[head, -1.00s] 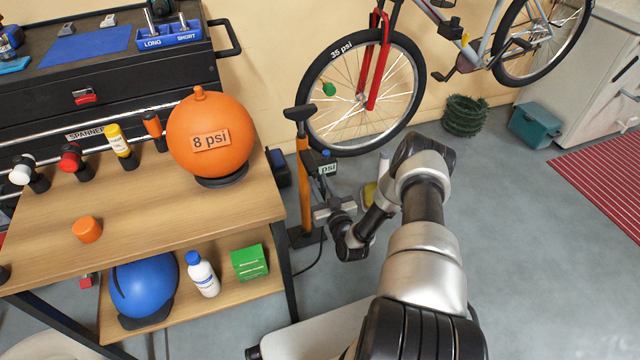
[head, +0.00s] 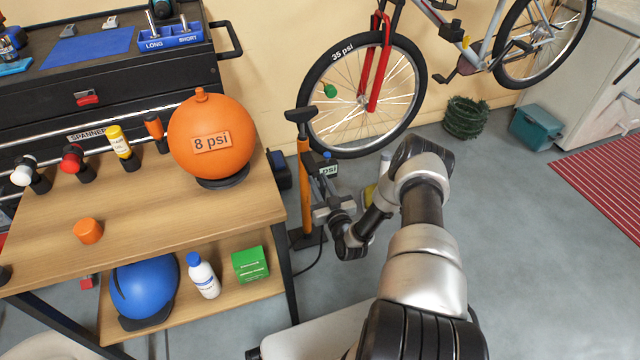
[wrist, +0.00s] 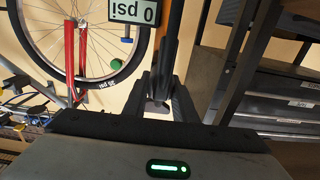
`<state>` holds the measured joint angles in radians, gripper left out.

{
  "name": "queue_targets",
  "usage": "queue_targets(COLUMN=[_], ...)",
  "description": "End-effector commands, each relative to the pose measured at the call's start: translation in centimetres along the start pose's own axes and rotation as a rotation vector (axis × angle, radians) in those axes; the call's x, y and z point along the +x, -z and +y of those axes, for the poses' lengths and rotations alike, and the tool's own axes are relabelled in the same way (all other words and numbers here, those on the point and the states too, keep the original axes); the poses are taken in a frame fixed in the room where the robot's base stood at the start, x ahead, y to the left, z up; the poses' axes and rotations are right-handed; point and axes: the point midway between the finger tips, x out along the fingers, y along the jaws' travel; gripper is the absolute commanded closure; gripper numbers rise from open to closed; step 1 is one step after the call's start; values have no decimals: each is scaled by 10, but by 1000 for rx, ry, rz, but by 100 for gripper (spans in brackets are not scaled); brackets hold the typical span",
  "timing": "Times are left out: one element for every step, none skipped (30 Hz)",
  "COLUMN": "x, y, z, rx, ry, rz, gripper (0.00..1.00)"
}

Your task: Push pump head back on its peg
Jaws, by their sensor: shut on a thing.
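The floor pump (head: 306,185) stands upright beyond the right end of the workbench, with an orange barrel and a black T-handle. Its gauge box (head: 328,170) is partly hidden; in the wrist view the gauge label (wrist: 132,12) reads 0 psi. My gripper (head: 322,212) is low beside the barrel. In the wrist view my gripper (wrist: 160,103) is shut on a small dark grey piece, which I take to be the pump head (wrist: 158,105), right in front of the orange barrel (wrist: 173,45). The peg cannot be made out.
The workbench (head: 150,225) with an orange ball (head: 208,138) stands close on the left. A bicycle wheel (head: 362,90) is behind the pump. A black hose (head: 315,262) lies on the floor at the pump's base.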

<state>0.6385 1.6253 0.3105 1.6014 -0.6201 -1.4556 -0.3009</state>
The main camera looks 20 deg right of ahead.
Motion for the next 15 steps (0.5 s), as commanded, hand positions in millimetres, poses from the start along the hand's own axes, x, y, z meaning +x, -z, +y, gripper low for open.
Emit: queue_targets(x=[0, 0, 0, 0, 0, 0, 1, 1, 2, 2, 3, 4, 4, 4, 4], y=[0, 0, 0, 0, 0, 0, 0, 0, 0, 0, 0, 0, 0, 0, 0], z=[0, 0, 0, 0, 0, 0, 0, 0, 0, 0, 0, 0, 0, 0, 0], rx=[0, 0, 0, 0, 0, 0, 0, 0, 0, 0, 0, 0, 0, 0, 0], ry=[0, 0, 0, 0, 0, 0, 0, 0, 0, 0, 0, 0, 0, 0, 0], rz=[0, 0, 0, 0, 0, 0, 0, 0, 1, 1, 0, 0, 0, 0, 0], gripper=[100, 100, 100, 100, 100, 100, 100, 100, 100, 100, 100, 100, 72, 67, 60])
